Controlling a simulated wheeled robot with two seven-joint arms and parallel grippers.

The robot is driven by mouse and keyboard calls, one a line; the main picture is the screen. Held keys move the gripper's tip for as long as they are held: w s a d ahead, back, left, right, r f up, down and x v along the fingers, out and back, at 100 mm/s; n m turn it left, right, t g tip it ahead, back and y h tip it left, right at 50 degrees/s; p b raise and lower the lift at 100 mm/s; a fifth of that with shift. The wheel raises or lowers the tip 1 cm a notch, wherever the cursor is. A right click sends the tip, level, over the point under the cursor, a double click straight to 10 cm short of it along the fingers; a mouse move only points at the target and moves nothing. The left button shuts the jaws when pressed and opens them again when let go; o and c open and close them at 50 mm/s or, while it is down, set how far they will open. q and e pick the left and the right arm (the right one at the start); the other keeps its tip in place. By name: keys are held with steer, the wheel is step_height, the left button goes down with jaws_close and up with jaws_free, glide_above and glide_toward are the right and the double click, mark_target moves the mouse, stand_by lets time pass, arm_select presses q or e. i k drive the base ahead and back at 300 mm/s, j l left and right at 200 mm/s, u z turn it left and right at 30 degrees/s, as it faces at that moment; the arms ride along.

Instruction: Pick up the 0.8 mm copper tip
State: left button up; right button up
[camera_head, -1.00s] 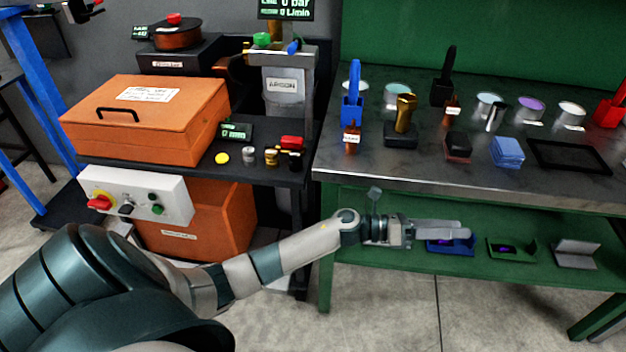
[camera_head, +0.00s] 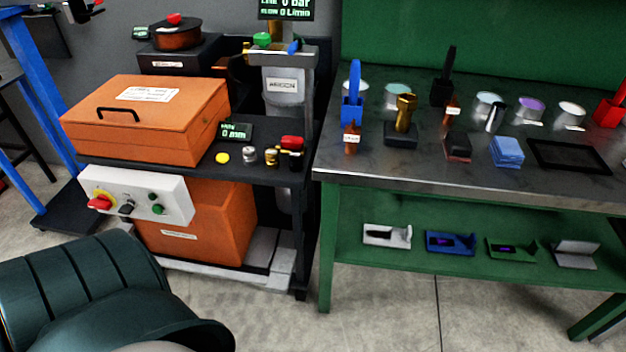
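Two small copper tips with white labels stand on the steel bench top. One copper tip (camera_head: 351,149) is near the front left edge, just in front of a blue holder (camera_head: 352,108). The other copper tip (camera_head: 453,119) stands farther back, beside a black holder (camera_head: 441,93). The label print is too small to read, so I cannot tell which is 0.8 mm. Neither gripper is in view; only part of my own arm shows at the lower left.
A brass piece on a dark block (camera_head: 401,134), a blue cloth stack (camera_head: 507,151), a black tray (camera_head: 569,156) and several round tins crowd the bench (camera_head: 385,173). The green lower shelf (camera_head: 370,263) holds several small cradles. An orange box (camera_head: 145,118) stands at left.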

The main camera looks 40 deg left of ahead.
mark_target(451, 108)
steer(key=u, duration=2.05)
steer(key=i, duration=0.65)
